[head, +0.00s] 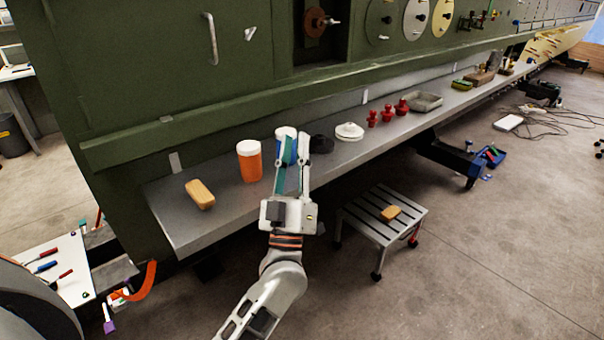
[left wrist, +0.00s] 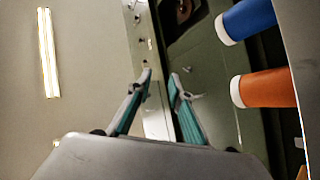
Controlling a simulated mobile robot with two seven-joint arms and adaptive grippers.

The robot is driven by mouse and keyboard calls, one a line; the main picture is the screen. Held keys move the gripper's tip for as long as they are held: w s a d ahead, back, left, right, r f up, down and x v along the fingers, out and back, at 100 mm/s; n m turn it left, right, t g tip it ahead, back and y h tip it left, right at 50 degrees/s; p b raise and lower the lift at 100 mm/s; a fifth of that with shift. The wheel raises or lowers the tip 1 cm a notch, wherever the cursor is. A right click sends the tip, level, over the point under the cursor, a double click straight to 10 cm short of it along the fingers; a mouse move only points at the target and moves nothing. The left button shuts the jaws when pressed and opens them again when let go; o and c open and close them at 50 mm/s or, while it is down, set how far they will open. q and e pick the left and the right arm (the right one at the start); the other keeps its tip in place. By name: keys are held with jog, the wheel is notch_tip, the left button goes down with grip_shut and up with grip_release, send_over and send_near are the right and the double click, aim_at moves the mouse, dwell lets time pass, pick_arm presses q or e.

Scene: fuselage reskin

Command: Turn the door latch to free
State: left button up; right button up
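The door latch (head: 250,33) is a small pale metal piece on the green fuselage side at the top left of the head view. It sits tilted, just right of a vertical silver handle (head: 211,39). My left gripper (head: 291,137) is well below and right of the latch, over the grey ledge. Its fingers are apart with nothing between them; the gap also shows in the left wrist view (left wrist: 160,77). I cannot pick out the latch for certain in the left wrist view. My right gripper is in neither view.
On the ledge (head: 178,228) stand an orange cup (head: 249,164), a blue cup (head: 291,150) partly behind my left fingers, a tan block (head: 200,194), a black piece (head: 321,144) and red pieces (head: 387,113). A step stool (head: 380,222) stands in front on the floor.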

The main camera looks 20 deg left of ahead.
pick_arm(q)
jog(key=f+m+h, duration=0.1)
jog(key=d+f+m+h, duration=0.2)
jog(key=f, duration=0.1)
jog(key=shift+s+h+b, duration=0.35)
jog(key=shift+s+h, duration=0.05)
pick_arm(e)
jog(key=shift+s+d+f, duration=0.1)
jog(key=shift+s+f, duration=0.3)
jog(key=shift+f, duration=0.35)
pick_arm(q)
jog(key=shift+a, duration=0.1)
jog(key=n+g+y+b, duration=0.2)
jog(key=n+g+y, duration=0.95)
jog(key=n, duration=1.95)
send_near(253, 34)
jog(key=x, duration=0.7)
jog(key=shift+w+a+r, duration=0.1)
jog(key=shift+w+a, duration=0.1)
jog(key=shift+w+a+r, duration=0.2)
jog(key=shift+w+a, duration=0.1)
jog(key=shift+a, duration=0.1)
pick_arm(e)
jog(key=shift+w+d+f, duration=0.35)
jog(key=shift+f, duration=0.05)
pick_arm(q)
grip_shut()
